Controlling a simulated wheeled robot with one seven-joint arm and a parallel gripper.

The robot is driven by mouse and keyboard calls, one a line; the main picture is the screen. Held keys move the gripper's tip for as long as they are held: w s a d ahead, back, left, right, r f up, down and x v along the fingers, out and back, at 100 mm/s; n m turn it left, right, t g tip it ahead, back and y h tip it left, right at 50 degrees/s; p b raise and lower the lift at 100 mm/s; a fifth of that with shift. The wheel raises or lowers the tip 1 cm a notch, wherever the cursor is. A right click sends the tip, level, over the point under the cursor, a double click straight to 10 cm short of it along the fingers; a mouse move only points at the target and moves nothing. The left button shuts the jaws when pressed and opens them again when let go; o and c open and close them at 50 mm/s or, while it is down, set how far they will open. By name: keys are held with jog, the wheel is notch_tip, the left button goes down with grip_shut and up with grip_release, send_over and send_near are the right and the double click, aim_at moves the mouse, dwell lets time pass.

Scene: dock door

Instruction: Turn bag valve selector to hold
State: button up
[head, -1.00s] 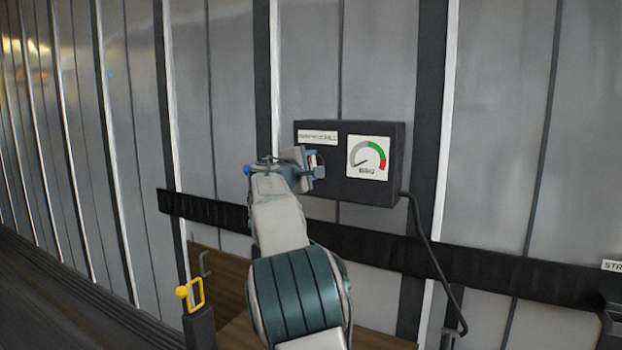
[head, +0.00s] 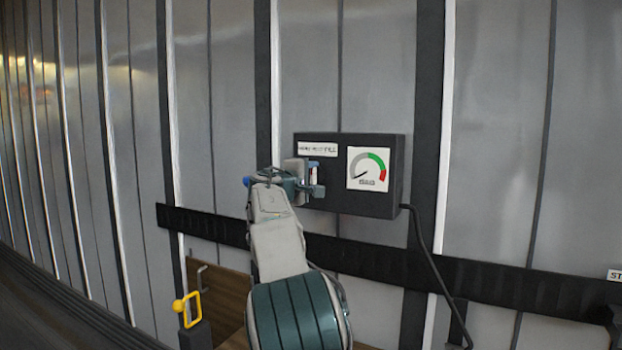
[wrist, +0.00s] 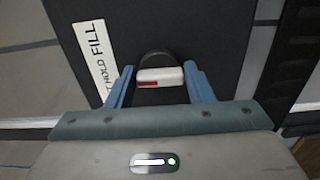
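The bag valve selector is a white bar with a red mark (wrist: 160,77) on a dark round base, seen in the wrist view. A white label strip (wrist: 97,62) beside it reads "HOLD" and "FILL". My gripper (wrist: 160,75) has its two blue fingers on either side of the bar, with what look like narrow gaps at its ends; firm contact cannot be made out. In the head view my gripper (head: 312,180) is at the left part of the dark control box (head: 335,204) and hides most of the selector.
The box carries a gauge (head: 368,169) with its needle at the low left, outside the green. A black cable (head: 424,260) hangs from the box's right side. A black rail (head: 470,276) runs along the wall below. A yellow handle (head: 188,309) stands at lower left.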

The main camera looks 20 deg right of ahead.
jog(key=o, duration=0.3)
jog(key=b+v, duration=0.4)
jog(key=v, duration=1)
